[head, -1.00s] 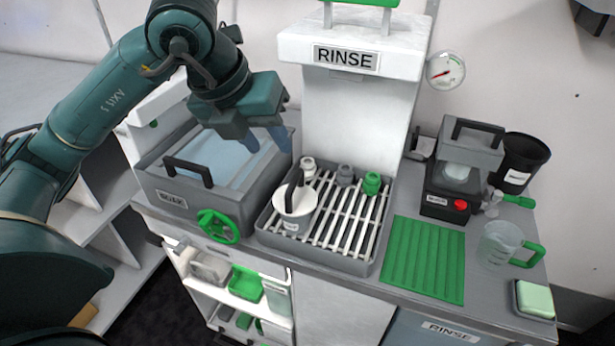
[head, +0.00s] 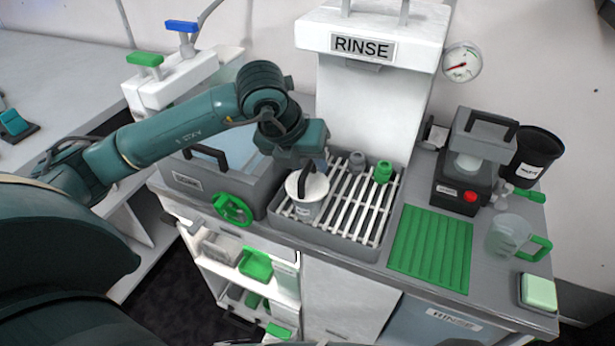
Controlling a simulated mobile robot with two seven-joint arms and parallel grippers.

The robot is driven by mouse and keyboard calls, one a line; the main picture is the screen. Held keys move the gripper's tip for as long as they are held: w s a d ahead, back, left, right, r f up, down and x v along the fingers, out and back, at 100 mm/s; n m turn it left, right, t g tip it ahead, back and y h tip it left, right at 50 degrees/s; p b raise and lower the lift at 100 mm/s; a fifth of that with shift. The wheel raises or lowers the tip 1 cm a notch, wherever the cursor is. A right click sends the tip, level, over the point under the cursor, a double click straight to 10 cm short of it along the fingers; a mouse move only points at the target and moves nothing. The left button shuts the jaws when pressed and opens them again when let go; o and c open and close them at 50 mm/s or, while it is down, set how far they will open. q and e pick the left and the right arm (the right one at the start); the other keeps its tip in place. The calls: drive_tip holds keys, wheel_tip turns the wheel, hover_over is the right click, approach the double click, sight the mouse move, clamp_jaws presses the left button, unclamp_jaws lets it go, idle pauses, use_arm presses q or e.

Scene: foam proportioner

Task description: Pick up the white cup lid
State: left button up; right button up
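My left gripper (head: 318,165) is just above and behind the lid, close to the handle. One bluish finger shows; the other is mostly hidden, so I cannot tell its opening or whether it touches the handle. My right gripper is not in view.
A grey fitting (head: 357,162) and a green fitting (head: 383,172) stand at the rack's back. The grey soak tub (head: 236,181) with its green wheel (head: 232,209) is left of the rack. The rinse column (head: 362,110) rises behind it. A green mat (head: 431,248) lies on the right.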

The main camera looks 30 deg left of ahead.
use_arm(q)
drive_tip(key=shift+f, duration=0.1)
clamp_jaws()
idle(0.3)
drive_tip(key=shift+w, duration=0.1)
